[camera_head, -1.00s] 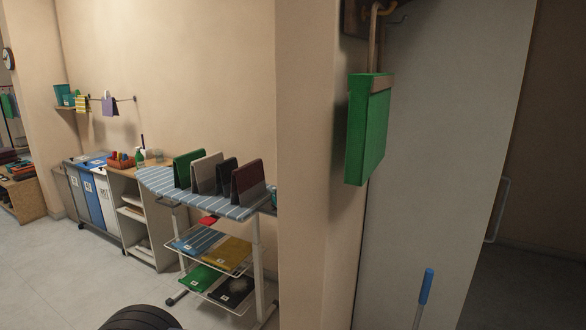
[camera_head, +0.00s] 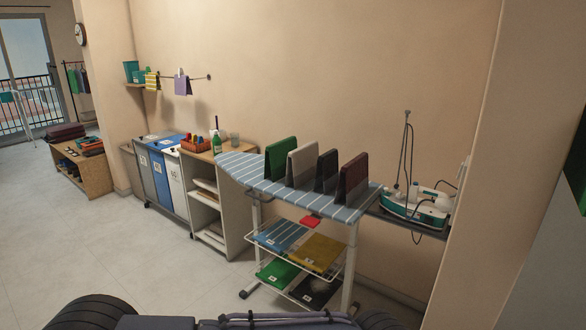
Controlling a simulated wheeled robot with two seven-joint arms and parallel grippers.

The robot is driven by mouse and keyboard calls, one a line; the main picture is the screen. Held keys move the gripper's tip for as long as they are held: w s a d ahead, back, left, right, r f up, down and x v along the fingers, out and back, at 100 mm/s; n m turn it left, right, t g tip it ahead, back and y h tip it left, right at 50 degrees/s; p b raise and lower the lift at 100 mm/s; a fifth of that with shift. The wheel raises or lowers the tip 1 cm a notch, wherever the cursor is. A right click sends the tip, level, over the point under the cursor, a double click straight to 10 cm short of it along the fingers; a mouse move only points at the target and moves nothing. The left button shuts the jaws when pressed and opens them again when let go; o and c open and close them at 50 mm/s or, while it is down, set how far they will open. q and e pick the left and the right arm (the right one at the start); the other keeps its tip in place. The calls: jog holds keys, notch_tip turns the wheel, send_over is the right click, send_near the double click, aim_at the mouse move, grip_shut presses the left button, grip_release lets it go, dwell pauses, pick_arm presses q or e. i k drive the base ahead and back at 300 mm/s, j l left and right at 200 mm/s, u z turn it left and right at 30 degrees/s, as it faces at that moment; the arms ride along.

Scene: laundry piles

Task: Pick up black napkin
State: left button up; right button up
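A black folded cloth (camera_head: 326,172) stands upright like a tent on the striped ironing board (camera_head: 238,164), between a beige folded cloth (camera_head: 303,164) and a dark red one (camera_head: 353,180). Another black cloth (camera_head: 313,292) lies flat on the bottom wire shelf under the board, beside a green cloth (camera_head: 278,271). I cannot tell which black cloth is the napkin. Parts of my own body show along the bottom edge. Neither of my grippers is in view.
A green folded cloth (camera_head: 280,159) also stands on the board. Blue striped and mustard cloths (camera_head: 317,252) lie on the upper shelf. An iron (camera_head: 414,206) sits to the right. Bins (camera_head: 174,184) and a cabinet stand left. The floor (camera_head: 130,255) at left is clear.

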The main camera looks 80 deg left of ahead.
aim_at(327, 167)
jog(key=k+j+u, duration=0.1)
jog(key=u, duration=0.35)
jog(key=j+u, duration=0.3)
jog(key=u, duration=0.2)
jog(key=l+u, duration=0.15)
jog(key=u, duration=0.3)
jog(key=k+l+u, duration=0.1)
jog(key=u, duration=0.4)
jog(key=l+u, duration=0.15)
jog(key=u, duration=0.3)
jog(key=i+j, duration=0.15)
jog(key=i, duration=0.35)
jog(key=i+j, duration=0.1)
jog(key=i, duration=0.45)
jog(key=i+j, duration=0.15)
jog(key=i, duration=0.35)
jog(key=i+j, duration=0.15)
jog(key=i, duration=0.35)
jog(key=l+z, duration=0.05)
